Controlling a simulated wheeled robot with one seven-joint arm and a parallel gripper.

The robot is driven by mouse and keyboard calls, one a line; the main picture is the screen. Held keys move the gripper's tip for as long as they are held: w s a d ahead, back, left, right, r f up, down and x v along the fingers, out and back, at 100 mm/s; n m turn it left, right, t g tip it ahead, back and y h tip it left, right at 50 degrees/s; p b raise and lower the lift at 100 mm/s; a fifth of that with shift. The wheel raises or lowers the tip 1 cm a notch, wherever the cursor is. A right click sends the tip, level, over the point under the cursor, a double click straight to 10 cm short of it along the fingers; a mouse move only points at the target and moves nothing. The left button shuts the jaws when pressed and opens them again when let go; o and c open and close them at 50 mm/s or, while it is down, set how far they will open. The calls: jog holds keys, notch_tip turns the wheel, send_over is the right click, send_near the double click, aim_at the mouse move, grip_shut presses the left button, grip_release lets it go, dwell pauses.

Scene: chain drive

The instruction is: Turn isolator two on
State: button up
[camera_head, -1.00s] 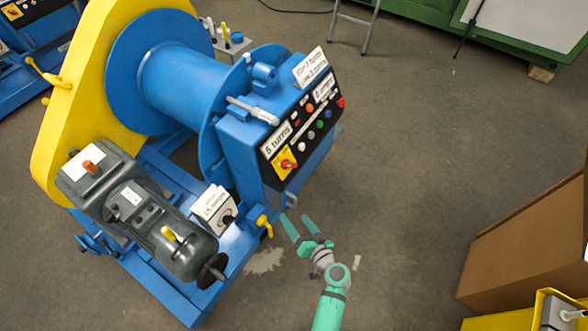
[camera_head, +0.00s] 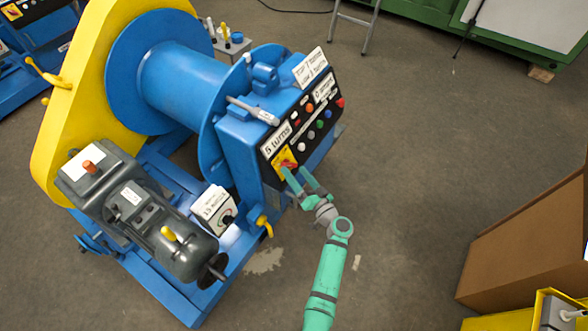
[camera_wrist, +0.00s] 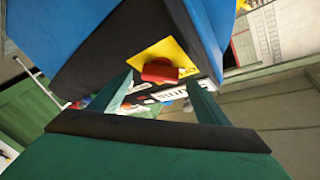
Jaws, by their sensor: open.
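The isolator, a red rotary handle on a yellow plate (camera_head: 281,158), sits at the lower left of the black control panel on the blue winch. No number on it is readable. In the wrist view its red handle (camera_wrist: 160,72) lies crosswise in front of the yellow plate. My gripper (camera_head: 294,173) is open and empty, just in front of the isolator. In the wrist view its two fingers (camera_wrist: 160,84) stand on either side of the handle. I cannot tell whether they touch it. The fingers partly cover the isolator in the head view.
Several coloured buttons (camera_head: 319,124) and a "5 turns" label (camera_head: 276,138) are close by on the panel. A yellow valve handle (camera_head: 265,225) juts out below. A brown box (camera_head: 530,235) stands at right. Another blue machine (camera_head: 40,55) is at upper left. The floor between is clear.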

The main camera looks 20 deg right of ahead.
jog(key=shift+x, duration=1.2)
jog(key=c, duration=1.1)
